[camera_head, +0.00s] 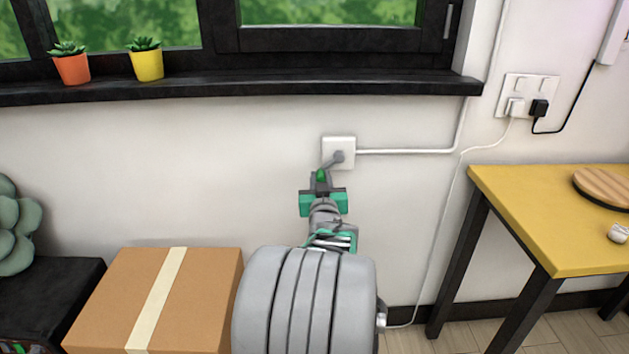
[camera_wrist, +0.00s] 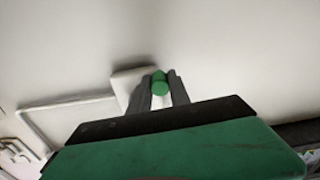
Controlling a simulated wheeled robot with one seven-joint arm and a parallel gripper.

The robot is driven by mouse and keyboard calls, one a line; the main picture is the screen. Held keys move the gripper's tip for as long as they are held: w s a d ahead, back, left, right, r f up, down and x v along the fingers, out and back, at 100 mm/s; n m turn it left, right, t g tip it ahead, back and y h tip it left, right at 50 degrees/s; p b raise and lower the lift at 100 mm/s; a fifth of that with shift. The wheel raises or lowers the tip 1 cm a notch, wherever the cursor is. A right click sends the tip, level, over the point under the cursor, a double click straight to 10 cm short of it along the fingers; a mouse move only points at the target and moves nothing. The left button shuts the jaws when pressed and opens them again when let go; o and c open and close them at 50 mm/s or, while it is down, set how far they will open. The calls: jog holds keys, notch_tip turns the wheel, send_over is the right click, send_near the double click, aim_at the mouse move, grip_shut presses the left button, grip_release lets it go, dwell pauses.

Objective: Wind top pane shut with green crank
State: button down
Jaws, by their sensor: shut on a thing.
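The green crank knob (camera_head: 321,175) is at the end of a short grey crank arm (camera_head: 330,165) on a white wall plate (camera_head: 347,146), below the window. The crank arm points down and to the left from the plate. My gripper (camera_head: 321,180) is shut on the green knob. In the wrist view the knob (camera_wrist: 160,84) sits between the two grey fingers, with the white plate (camera_wrist: 128,84) behind it. The lower window pane (camera_head: 330,38) shows in its black frame at the top. The top pane is out of view, so its position cannot be told.
A black sill (camera_head: 240,86) holds an orange pot (camera_head: 72,69) and a yellow pot (camera_head: 147,65). A white conduit (camera_head: 405,151) runs right from the plate. A cardboard box (camera_head: 205,290) stands lower left, a yellow table (camera_head: 540,225) at right. The wall around the crank is clear.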

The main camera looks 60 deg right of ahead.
jog(key=c, duration=1.2)
grip_release()
jog(key=p+v, duration=0.1)
jog(key=v, duration=0.6)
jog(key=shift+s+a, duration=0.2)
jog(key=shift+a, duration=0.15)
